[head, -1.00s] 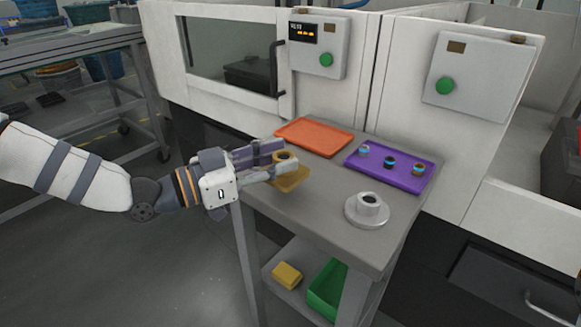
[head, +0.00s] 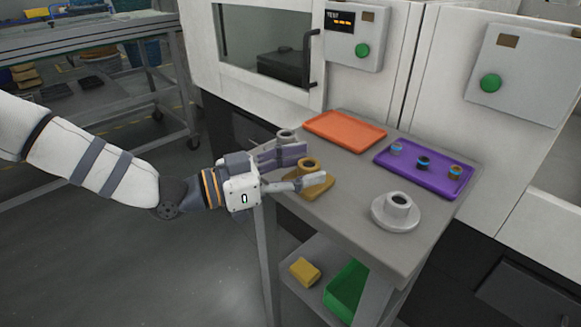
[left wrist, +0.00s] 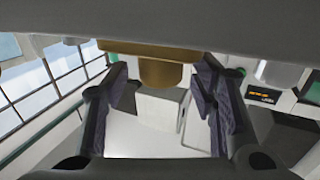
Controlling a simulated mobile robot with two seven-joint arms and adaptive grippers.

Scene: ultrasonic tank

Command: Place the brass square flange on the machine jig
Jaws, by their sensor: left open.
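The brass square flange (head: 320,190) sits at the left edge of the grey table in the head view, its round hub upward. My left gripper (head: 315,165) is open, with one finger on either side of the hub. The near finger hides part of the plate. In the left wrist view the brass flange (left wrist: 150,52) is at the top, its hub between the open fingertips (left wrist: 163,78). I cannot tell whether a finger touches it. I cannot make out the machine jig; a dark block (head: 283,65) shows behind the machine window. My right gripper is not in view.
A grey flange (head: 286,136) stands just behind my left gripper. An orange tray (head: 345,131) is empty; a purple tray (head: 428,178) holds small rings. A steel round flange (head: 397,211) is at the right. A yellow block (head: 305,272) and green bin (head: 347,291) are below.

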